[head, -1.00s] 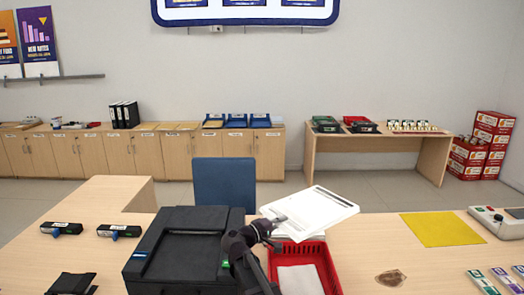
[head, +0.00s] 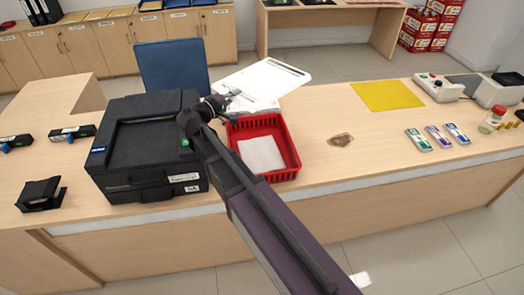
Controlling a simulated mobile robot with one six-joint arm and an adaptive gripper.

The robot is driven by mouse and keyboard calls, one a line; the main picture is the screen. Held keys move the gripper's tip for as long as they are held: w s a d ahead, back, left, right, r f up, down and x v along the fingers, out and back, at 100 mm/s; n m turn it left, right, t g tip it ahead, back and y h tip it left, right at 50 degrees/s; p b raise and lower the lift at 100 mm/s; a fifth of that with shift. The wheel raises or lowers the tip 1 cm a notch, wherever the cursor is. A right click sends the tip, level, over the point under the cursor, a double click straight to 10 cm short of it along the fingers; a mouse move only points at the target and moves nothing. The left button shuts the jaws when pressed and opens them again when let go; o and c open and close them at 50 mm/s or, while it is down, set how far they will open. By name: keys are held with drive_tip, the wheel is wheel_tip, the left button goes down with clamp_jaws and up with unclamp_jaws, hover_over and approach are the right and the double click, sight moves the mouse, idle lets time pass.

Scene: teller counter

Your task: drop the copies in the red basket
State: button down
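The red basket (head: 292,156) stands on the counter to the right of the black copier (head: 150,140), with a white sheet or stack of paper (head: 262,153) lying inside it. My gripper (head: 233,97) is just beyond the basket's far left corner, at the left edge of white printed pages (head: 270,76), which look like the copies. It appears shut on them; they are tilted and seem to be off the counter. More white paper (head: 248,105) shows beneath. The fingertips are small and partly hidden. My arm crosses over the basket's left side.
A blue chair (head: 172,68) stands behind the counter. A brown patch (head: 341,140) and a yellow sheet (head: 387,95) lie right of the basket. Several small coloured packs (head: 438,136) lie farther right. Black stamps (head: 71,133) sit left of the copier.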

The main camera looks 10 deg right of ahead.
drive_tip(key=shift+r, duration=0.1)
wheel_tip(320, 180, up, 17)
drive_tip(key=p, duration=1.7)
